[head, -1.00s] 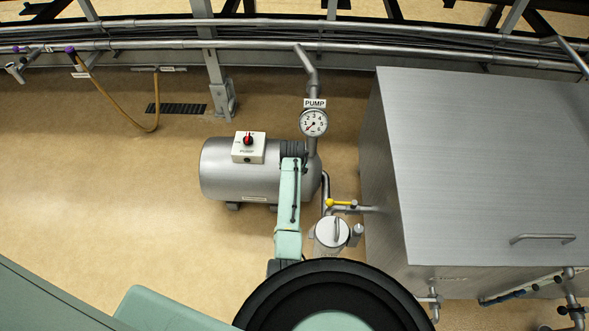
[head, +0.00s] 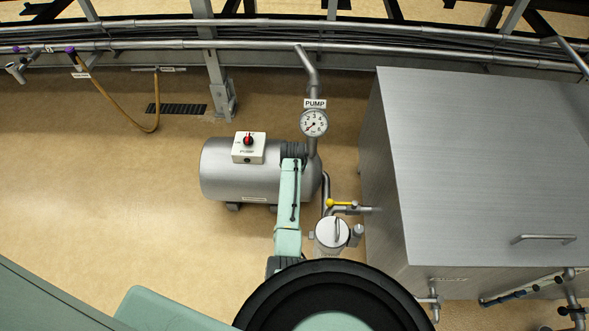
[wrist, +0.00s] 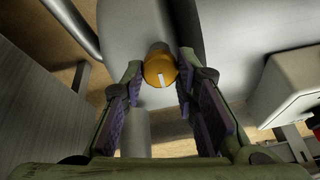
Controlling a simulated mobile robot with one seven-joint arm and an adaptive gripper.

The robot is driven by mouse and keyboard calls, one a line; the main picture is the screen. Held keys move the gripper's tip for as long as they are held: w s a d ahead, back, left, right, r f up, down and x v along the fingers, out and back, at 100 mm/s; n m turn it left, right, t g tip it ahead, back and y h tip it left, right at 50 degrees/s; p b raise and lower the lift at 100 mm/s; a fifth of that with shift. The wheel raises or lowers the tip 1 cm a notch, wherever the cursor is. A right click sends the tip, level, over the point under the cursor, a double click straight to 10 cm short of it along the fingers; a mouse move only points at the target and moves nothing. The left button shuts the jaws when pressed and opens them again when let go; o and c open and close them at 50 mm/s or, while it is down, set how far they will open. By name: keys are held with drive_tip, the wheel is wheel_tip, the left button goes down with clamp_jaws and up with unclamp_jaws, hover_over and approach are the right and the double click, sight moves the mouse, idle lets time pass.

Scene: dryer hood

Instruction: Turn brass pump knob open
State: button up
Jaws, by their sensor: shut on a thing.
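The brass pump knob (wrist: 158,66) is round and orange-gold, with a white mark line on its face pointing down toward the bottom of the wrist view, tilted slightly. It sits in front of a grey rounded body of the pump (wrist: 135,30). My gripper (wrist: 160,70) has one finger on each side of the knob, its tips closed against the knob's sides. In the head view the silver pump tank (head: 225,172) lies on the floor, and my arm reaches over its right end. The knob and my fingertips are hidden there.
A white switch box with a red knob (head: 248,147) sits on the tank; a gauge (head: 313,123) stands behind. A yellow-handled valve (head: 339,203) and a strainer pot (head: 331,235) are to the right, beside a large steel cabinet (head: 480,160). Floor at left is clear.

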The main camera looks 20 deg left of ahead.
clamp_jaws()
drive_tip(key=shift+n, duration=0.3)
drive_tip(key=n+p, duration=0.1)
drive_tip(key=n, duration=0.2)
drive_tip(key=shift+n, duration=0.3)
drive_tip(key=n, duration=0.4)
drive_tip(key=shift+n+p, duration=0.3)
drive_tip(key=shift+p, duration=0.05)
drive_tip(key=n, duration=0.4)
drive_tip(key=shift+n+p, duration=0.3)
drive_tip(key=shift+p, duration=0.05)
drive_tip(key=shift+s+a+n+p, duration=0.15)
drive_tip(key=shift+n+p, duration=0.15)
drive_tip(key=shift+n, duration=1.9)
